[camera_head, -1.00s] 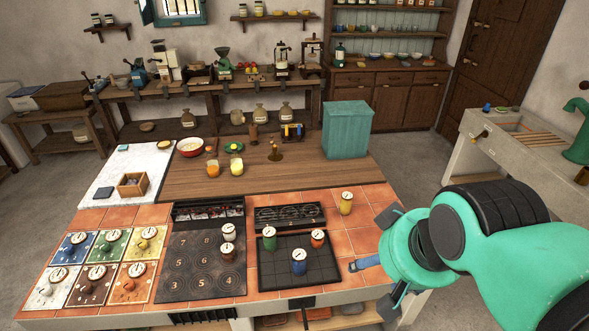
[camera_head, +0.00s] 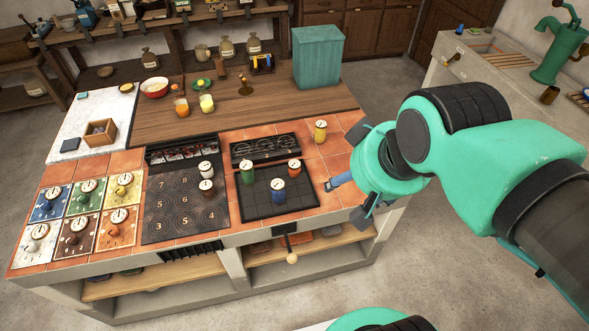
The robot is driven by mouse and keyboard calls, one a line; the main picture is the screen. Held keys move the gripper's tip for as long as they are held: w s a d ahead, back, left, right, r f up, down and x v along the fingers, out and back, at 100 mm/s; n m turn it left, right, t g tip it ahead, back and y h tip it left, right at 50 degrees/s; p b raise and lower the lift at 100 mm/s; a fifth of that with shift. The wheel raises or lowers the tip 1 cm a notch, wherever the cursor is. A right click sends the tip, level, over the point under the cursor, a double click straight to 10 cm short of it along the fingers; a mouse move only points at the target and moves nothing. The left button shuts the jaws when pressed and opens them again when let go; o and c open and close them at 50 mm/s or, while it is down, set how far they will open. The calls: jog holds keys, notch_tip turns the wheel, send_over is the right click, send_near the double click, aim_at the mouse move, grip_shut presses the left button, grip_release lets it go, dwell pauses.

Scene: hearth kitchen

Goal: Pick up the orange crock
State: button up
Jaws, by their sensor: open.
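An orange crock (camera_head: 295,171) with a white dial-like lid stands upright at the back right of a dark grid panel (camera_head: 265,208) set in the tiled counter. My wrist partly hides the jaws.
A numbered dark plate (camera_head: 186,215) left of the panel bears two lidded pots. A teal box (camera_head: 317,57) stands on the wooden top behind. Bare tiles lie right of the panel.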

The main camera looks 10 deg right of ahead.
jog(key=n+g, duration=0.1)
jog(key=g, duration=0.5)
send_over(294, 164)
notch_tip(294, 164, down, 32)
jog(key=shift+d+f+b, duration=0.1)
jog(key=shift+f+b, duration=0.15)
jog(key=shift+b, duration=0.15)
jog(key=shift+f, duration=0.15)
jog(key=shift+w+f+b, duration=0.1)
jog(key=shift+f+b, duration=0.5)
jog(key=shift+f, duration=3.55)
